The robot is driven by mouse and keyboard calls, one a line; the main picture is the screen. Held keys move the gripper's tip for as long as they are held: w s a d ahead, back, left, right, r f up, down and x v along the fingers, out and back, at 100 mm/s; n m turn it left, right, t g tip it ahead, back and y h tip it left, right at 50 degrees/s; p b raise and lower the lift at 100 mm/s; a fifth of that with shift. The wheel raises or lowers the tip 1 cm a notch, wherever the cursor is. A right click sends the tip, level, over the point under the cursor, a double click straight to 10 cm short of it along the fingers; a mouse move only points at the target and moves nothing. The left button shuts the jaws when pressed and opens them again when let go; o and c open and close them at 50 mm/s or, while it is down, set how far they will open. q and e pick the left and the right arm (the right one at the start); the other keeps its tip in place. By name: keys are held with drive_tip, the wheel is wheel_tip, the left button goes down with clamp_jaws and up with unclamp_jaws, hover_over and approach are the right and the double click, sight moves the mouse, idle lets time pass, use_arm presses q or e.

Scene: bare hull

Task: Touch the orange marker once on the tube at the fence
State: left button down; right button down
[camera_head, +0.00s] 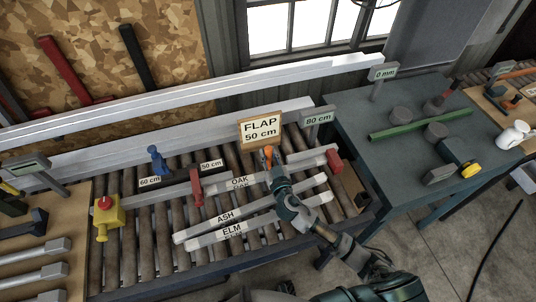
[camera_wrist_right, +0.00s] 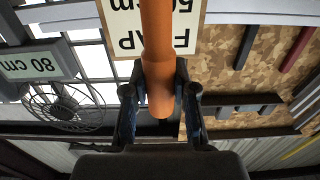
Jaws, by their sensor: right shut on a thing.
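My right gripper (camera_head: 274,172) is shut on the orange marker (camera_head: 268,154), near the OAK tube. The marker also shows in the right wrist view (camera_wrist_right: 158,60), between the two fingers (camera_wrist_right: 160,100); its far end runs out of the frame. The pale OAK tube (camera_head: 243,182) lies on the rollers, the closest of the labelled tubes to the grey fence (camera_head: 110,153). My gripper hides part of it. I cannot tell whether the marker touches the tube. The FLAP 50 cm sign (camera_head: 261,130) stands just behind the marker. My left gripper is not in view.
The ASH (camera_head: 225,216) and ELM (camera_head: 232,231) tubes lie in front. A grey table (camera_head: 400,150) stands right.

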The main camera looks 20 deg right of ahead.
sight(267, 148)
drive_tip(key=shift+a+f+b, duration=0.2)
drive_tip(key=shift+f+b, duration=0.15)
idle(0.3)
idle(0.4)
wheel_tip(267, 148, up, 2)
drive_tip(key=shift+d+r+p, duration=0.1)
drive_tip(key=shift+r+p, duration=0.15)
drive_tip(key=shift+p, duration=0.85)
drive_tip(key=shift+r+p, duration=1.75)
drive_tip(key=shift+r, duration=0.5)
